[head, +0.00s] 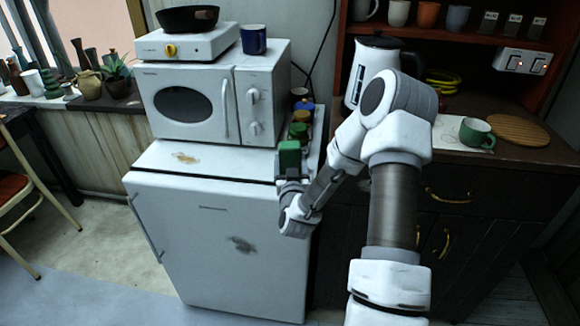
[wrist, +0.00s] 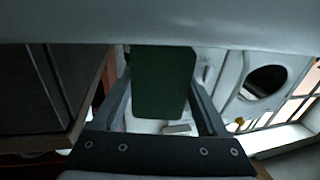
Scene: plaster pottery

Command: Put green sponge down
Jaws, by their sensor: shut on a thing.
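The green sponge (head: 289,158) is a dark green block held upright in my gripper (head: 289,174) near the right front corner of the small white fridge top. In the wrist view the sponge (wrist: 163,82) fills the gap between the two fingers of my gripper (wrist: 162,92), which are shut on it. From these frames I cannot tell whether the sponge touches anything below; the gripper hides its lower end in the head view.
The white fridge (head: 215,235) carries a white microwave (head: 208,92), with a hot plate (head: 187,42), a pan (head: 188,18) and a blue mug (head: 253,39) on top. Several coloured jars (head: 299,131) stand behind the sponge. A kettle (head: 372,55) and green mug (head: 477,133) are on the right counter.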

